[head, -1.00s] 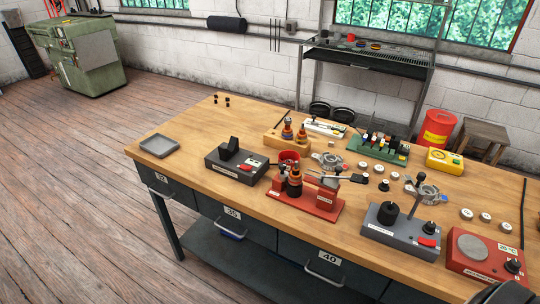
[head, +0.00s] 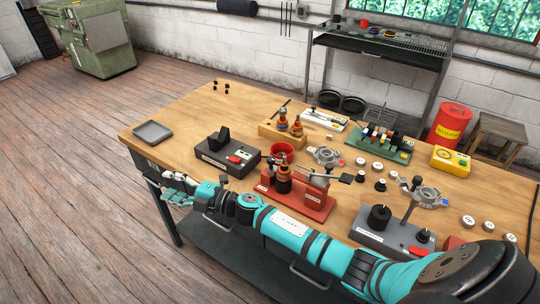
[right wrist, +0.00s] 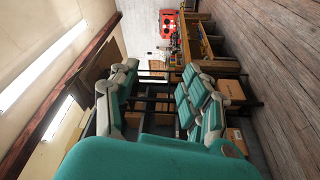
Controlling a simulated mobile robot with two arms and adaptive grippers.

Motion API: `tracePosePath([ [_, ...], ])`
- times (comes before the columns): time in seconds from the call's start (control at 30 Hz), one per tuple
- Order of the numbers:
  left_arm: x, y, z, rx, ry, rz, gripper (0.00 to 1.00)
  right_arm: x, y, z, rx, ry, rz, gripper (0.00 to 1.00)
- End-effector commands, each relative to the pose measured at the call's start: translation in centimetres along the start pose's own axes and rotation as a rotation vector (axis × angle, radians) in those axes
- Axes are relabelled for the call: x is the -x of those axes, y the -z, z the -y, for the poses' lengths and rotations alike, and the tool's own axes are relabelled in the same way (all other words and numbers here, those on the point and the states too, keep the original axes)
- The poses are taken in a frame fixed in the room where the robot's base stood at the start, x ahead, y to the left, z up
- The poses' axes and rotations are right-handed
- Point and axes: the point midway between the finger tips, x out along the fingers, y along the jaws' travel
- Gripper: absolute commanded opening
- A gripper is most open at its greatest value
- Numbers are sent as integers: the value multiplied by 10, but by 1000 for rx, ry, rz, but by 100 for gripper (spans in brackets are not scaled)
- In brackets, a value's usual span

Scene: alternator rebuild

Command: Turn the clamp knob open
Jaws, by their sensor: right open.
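The red fixture (head: 312,203) stands on the bench near its front edge and holds dark and copper-coloured parts. A rod on it ends in a black knob (head: 346,179) at the right. The grey unit (head: 370,230) to its right carries a black cylinder, a small black knob (head: 424,236) and a red switch. I cannot tell which knob is the clamp knob. My right gripper (head: 177,190) is open and empty at the bench's front left edge, well left of both knobs. In the right wrist view its teal fingers (right wrist: 160,100) are spread with nothing between them. My left gripper is not in view.
A dark grey box (head: 226,157) with a red switch stands behind my right gripper. A grey tray (head: 153,132) lies at the left corner. A red cup (head: 283,152) and a metal housing (head: 325,156) stand behind the red fixture. The bench's back left is mostly clear.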

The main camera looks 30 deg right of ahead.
Motion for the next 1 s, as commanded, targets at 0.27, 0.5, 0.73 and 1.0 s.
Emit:
tracePosePath([
  [0.27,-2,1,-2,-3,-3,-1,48,11,11,-72,843,534,-679,48],
  [0.5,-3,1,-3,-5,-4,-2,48,134,-98,-175,1072,1308,-727,48],
  [0.73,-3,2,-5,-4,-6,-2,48,199,-124,-235,1008,1607,-646,48],
  [1.0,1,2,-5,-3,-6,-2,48,206,-133,-207,998,1624,-646,48],
])
